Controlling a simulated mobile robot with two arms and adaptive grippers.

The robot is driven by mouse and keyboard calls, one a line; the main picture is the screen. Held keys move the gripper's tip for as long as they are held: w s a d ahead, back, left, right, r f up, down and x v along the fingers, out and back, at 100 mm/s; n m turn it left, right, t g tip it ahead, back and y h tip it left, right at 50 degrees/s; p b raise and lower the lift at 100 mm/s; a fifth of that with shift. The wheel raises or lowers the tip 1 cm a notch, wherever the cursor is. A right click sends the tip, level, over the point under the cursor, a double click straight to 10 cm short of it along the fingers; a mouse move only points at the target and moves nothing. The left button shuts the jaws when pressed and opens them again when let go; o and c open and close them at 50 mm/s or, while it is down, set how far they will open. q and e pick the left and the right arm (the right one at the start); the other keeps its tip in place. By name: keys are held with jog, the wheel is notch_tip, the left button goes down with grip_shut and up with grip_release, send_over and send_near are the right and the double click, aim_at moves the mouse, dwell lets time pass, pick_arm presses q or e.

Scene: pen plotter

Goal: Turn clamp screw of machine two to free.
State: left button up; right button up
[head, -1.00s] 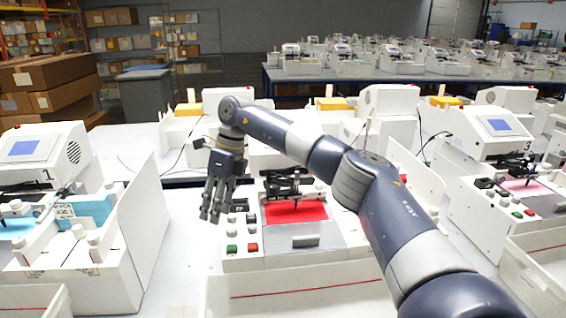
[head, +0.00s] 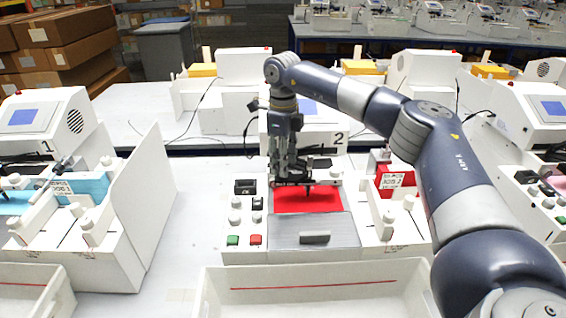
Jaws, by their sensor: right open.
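Machine two (head: 339,138), a white pen plotter marked "2", stands in the middle of the head view. It has a red sheet (head: 318,203) on its bed and a dark pen carriage (head: 316,163) above the sheet. My right gripper (head: 286,181) is open and points down at the left part of the carriage, in front of it. I cannot tell whether it touches. The clamp screw cannot be made out; the fingers and carriage overlap there. My left gripper is not in view.
Green (head: 233,240) and red (head: 256,240) buttons sit on the machine's front left. A white tray (head: 318,301) stands in front. Machine one (head: 45,125) is at left, another plotter (head: 530,115) at right. Bare table shows between machines one and two.

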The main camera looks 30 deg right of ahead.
notch_tip(320, 180, down, 2)
jog(key=shift+f, duration=0.1)
grip_shut()
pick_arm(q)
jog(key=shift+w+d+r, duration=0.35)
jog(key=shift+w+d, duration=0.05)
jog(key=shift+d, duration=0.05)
